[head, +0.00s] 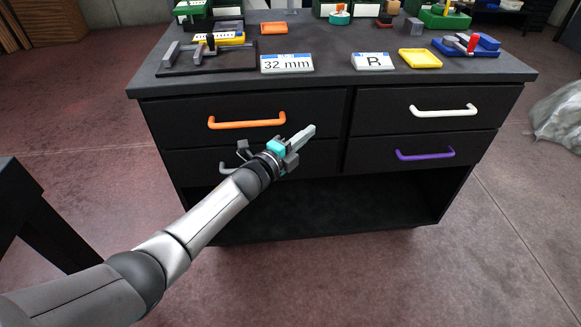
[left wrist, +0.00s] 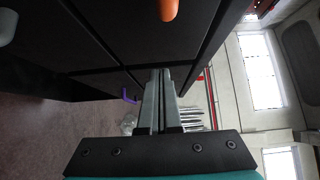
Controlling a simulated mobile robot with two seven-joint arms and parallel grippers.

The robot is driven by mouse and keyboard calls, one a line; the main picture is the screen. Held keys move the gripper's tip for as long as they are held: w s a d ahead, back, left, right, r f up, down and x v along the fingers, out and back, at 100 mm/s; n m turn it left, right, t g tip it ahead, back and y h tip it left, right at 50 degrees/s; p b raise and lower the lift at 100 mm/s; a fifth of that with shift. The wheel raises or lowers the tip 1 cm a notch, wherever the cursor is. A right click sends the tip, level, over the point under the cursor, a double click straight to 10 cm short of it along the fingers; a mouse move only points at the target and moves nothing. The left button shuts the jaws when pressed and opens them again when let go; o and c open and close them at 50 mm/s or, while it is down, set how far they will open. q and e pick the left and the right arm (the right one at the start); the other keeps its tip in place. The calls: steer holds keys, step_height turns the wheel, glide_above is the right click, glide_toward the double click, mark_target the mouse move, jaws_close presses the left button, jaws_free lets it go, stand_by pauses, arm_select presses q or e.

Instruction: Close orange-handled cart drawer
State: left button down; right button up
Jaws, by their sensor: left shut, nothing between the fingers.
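The dark cart (head: 320,215) has a drawer with an orange handle (head: 247,121) at its upper left. That drawer's front (head: 180,118) looks flush or nearly flush with its neighbours; a small gap cannot be ruled out. My left gripper (head: 308,133) is shut and empty, in front of the left drawers, below and right of the orange handle and apart from it. In the left wrist view its fingers (left wrist: 160,100) lie together, and the orange handle (left wrist: 168,9) shows at the top edge. My right gripper is not in view.
Other drawers have a white handle (head: 443,111), a purple handle (head: 425,154) and a pale handle (head: 228,160) partly hidden by my gripper. Below is an open shelf. The cart top holds a "32 mm" sign (head: 287,63), an "R" sign (head: 373,61), a yellow tray (head: 420,58) and clamps.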

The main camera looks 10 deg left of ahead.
arm_select(q)
steer(key=p+v, duration=0.3)
steer(key=v, duration=0.6)
steer(key=shift+a+f, duration=0.15)
steer(key=shift+a, duration=0.1)
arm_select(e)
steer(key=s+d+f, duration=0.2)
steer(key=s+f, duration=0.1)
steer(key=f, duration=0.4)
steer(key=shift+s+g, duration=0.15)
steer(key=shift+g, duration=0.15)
